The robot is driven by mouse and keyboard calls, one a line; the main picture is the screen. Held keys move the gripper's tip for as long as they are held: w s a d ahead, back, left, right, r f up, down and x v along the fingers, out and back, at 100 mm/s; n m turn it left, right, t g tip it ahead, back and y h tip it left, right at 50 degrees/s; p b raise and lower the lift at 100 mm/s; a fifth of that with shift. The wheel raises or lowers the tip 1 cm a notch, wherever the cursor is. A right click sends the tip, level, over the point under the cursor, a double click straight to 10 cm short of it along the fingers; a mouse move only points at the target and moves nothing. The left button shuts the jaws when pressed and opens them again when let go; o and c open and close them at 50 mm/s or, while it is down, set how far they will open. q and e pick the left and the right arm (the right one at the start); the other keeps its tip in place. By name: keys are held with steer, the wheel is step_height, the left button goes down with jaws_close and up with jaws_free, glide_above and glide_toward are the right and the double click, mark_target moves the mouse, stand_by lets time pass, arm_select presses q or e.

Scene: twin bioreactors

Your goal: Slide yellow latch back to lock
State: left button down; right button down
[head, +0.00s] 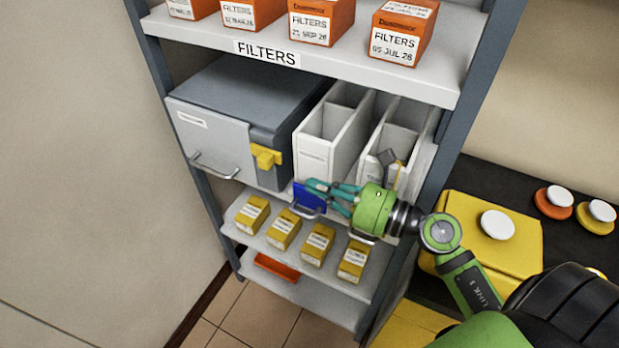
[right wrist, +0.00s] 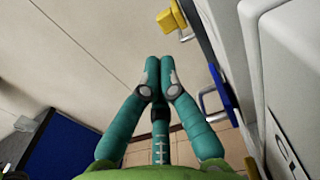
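The yellow latch (head: 266,156) sits on the front right edge of a grey box (head: 215,140) on the middle shelf. The box has a metal pull handle (head: 212,168) and its front looks shut. My right gripper (head: 314,187), with teal fingers, is right of and below the latch, apart from it. In the right wrist view its fingers (right wrist: 160,68) meet at the tips with nothing visible between them. A yellow part, seemingly the latch (right wrist: 172,20), shows beyond the fingertips. My left gripper is not in view.
A blue piece with a metal handle (head: 308,198) is beside my right fingers. White file bins (head: 318,160) stand right of the grey box. Small yellow boxes (head: 283,230) line the lower shelf; orange filter boxes (head: 320,22) stand above. Free space lies left of the shelf.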

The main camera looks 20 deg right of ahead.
mark_target(263, 166)
steer(key=p+x, duration=0.3)
steer(key=x, duration=0.5)
steer(key=shift+a, duration=0.15)
steer(key=shift+w, duration=0.1)
steer(key=x, duration=0.4)
